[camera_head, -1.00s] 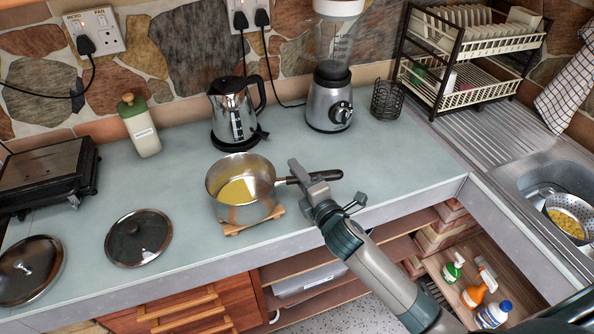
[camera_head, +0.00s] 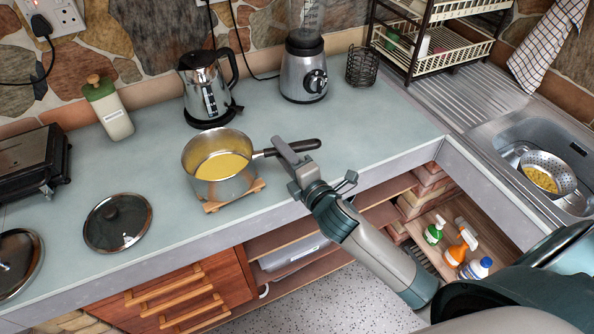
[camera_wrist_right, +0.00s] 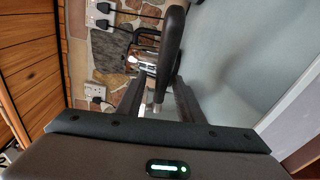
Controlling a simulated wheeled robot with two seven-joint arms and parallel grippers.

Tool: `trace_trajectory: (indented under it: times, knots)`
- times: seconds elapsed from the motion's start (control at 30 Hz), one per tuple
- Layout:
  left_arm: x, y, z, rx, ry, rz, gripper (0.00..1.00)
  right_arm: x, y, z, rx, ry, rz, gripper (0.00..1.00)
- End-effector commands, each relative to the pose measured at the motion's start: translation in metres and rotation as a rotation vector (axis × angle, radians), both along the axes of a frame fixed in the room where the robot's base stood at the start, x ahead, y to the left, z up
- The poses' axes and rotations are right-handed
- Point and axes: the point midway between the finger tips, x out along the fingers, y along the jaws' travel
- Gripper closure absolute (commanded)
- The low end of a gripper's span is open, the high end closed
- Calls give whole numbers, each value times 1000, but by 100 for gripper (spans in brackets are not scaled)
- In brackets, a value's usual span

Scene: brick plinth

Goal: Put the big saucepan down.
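The big saucepan (camera_head: 220,187) is a steel pan with yellow liquid in it and a black handle (camera_head: 304,146). It is upright over a small wooden trivet (camera_head: 258,187) near the counter's front edge. Its base looks level with the trivet, but I cannot see whether any thin gap is left. My right gripper (camera_head: 285,152) is at the handle. In the right wrist view the black handle (camera_wrist_right: 173,45) runs between the two fingers (camera_wrist_right: 160,95), which look close about it. My left gripper is not in view.
Two lids (camera_head: 117,222) (camera_head: 16,262) lie on the counter at left. A kettle (camera_head: 207,92), a blender (camera_head: 304,75) and a green-topped canister (camera_head: 108,108) stand behind. The sink (camera_head: 515,150) is at right. Counter (camera_head: 370,130) right of the pan is clear.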

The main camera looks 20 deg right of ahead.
Motion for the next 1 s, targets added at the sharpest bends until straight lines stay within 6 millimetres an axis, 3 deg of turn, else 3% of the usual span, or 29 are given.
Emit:
trace_trajectory:
  times: [0.2, 0.4, 0.6, 1.0]
  knots:
    - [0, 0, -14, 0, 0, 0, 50, -41, -5, 0, 0, 1, 0, 66]
    - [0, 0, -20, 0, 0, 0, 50, -67, -8, 3, 1, 1, 0, 66]
    - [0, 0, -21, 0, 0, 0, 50, -76, -9, 5, 1, 0, 0, 66]
    - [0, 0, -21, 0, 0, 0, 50, -76, -9, 5, 0, 0, -1, 66]
